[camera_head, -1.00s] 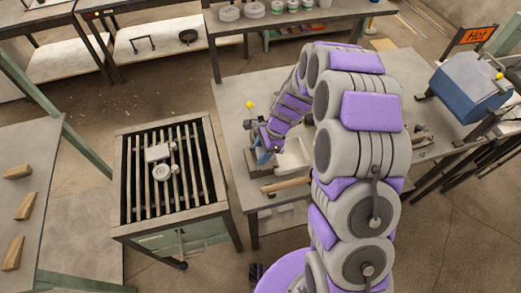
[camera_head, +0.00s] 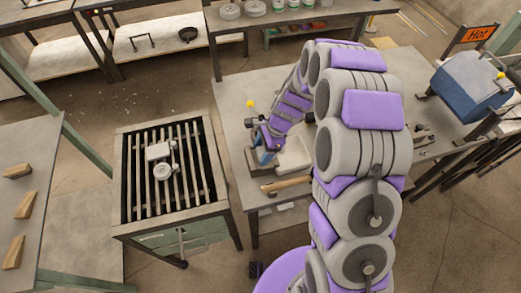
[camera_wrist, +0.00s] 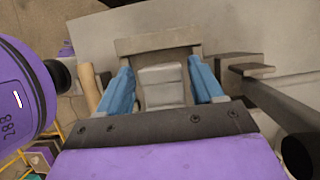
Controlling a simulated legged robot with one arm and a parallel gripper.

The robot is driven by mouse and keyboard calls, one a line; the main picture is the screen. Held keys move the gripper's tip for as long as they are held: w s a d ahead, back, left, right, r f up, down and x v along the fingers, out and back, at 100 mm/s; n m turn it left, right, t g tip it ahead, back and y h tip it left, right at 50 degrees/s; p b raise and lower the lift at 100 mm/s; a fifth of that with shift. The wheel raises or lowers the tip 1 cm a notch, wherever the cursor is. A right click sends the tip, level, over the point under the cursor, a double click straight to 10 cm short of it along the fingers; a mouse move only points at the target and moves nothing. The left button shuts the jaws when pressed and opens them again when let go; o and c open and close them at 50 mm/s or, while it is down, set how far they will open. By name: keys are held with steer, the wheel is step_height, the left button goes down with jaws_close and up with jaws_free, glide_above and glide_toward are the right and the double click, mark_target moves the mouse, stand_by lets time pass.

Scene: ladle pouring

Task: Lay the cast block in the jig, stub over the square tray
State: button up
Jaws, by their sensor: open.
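My gripper (camera_wrist: 163,86) is open, pointing down, with one blue finger on each side of a grey stepped block (camera_wrist: 162,88), which looks like the cast block. A small gap shows beside each finger. The block sits within a grey-brown frame (camera_wrist: 158,43) that looks like the jig. In the head view my gripper (camera_head: 266,155) is low over the jig area (camera_head: 254,163) at the left part of the workbench, and the block there is hidden. A pale square tray (camera_head: 296,155) lies just right of the gripper. The block's stub cannot be made out.
A wooden handle (camera_head: 287,184) lies near the bench's front edge. A slatted grate table (camera_head: 128,228) to the left carries a small grey block and round casting (camera_head: 160,160). A blue box (camera_head: 470,88) stands under a "Hot" sign at right. A dark bar (camera_wrist: 275,100) lies right of the fingers.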

steer(key=p+v, duration=0.2)
steer(key=v, duration=1.4)
steer(key=s+d+r+n+h, duration=0.15)
steer(key=s+r+n, duration=0.25)
steer(key=s, duration=0.4)
steer(key=s+d+r+n+h, duration=0.1)
steer(key=s+d+r+n, duration=0.2)
steer(key=s, duration=0.4)
steer(key=s+d+r+n+h+b, duration=0.1)
steer(key=s+n, duration=0.3)
steer(key=s, duration=0.5)
steer(key=s+d+r+n+h, duration=0.1)
steer(key=s+d+n, duration=0.1)
steer(key=s, duration=0.8)
steer(key=shift+d+n+b, duration=0.3)
steer(key=shift+n+b, duration=0.05)
steer(key=shift+n, duration=0.55)
